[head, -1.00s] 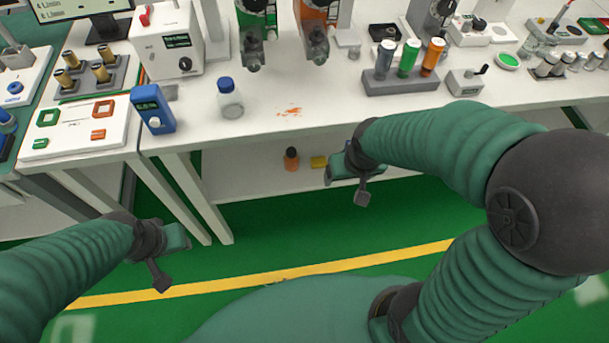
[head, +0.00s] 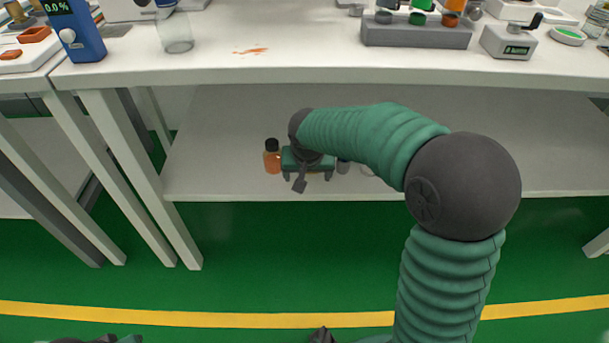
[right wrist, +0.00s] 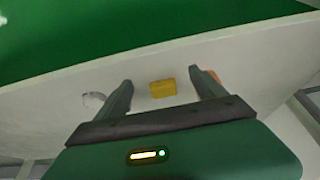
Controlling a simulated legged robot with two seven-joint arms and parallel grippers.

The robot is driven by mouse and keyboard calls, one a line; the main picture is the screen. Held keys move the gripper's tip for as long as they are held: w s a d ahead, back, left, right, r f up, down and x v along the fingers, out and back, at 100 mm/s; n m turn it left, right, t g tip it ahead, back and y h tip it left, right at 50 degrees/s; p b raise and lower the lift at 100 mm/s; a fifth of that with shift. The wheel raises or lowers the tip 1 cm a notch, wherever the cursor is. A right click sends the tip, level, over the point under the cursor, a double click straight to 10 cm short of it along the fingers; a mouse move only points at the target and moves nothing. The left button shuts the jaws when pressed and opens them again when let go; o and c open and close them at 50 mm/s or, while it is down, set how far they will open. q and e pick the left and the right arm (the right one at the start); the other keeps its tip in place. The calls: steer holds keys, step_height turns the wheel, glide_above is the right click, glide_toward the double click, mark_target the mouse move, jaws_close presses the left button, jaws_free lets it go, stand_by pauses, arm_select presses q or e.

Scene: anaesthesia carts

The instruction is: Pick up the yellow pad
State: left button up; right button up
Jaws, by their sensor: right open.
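The yellow pad (right wrist: 163,88) lies on the white lower shelf. In the right wrist view it sits between the two fingers of my right gripper (right wrist: 160,77), with a gap on each side and beyond the palm. The gripper is open and empty. In the head view my right gripper (head: 307,177) is over the front part of the lower shelf and hides nearly all of the pad. Only a small bit of my left gripper (head: 118,340) shows at the bottom edge of the head view, so its jaws cannot be made out.
An orange bottle with a dark cap (head: 272,157) stands just left of my right gripper on the lower shelf (head: 220,178). A small clear or white item (right wrist: 93,99) lies on the other side. The table top (head: 300,68) overhangs the shelf. Table legs (head: 140,180) stand at left.

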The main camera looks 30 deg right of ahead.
steer(key=w+d, duration=0.1)
steer(key=w+d+b, duration=0.1)
steer(key=w+d, duration=0.1)
steer(key=w+d+b, duration=0.1)
steer(key=w, duration=0.1)
steer(key=shift+w+d+f, duration=0.15)
steer(key=shift+f, duration=0.2)
steer(key=b+x, duration=0.4)
steer(key=x, duration=0.1)
steer(key=shift+w+r, duration=0.1)
steer(key=shift+w, duration=0.05)
arm_select(q)
steer(key=s+x, duration=0.1)
steer(key=x, duration=0.5)
steer(key=shift+s+d+f, duration=0.15)
steer(key=shift+d+f, duration=0.05)
steer(key=shift+f, duration=0.3)
arm_select(e)
steer(key=shift+r, duration=0.1)
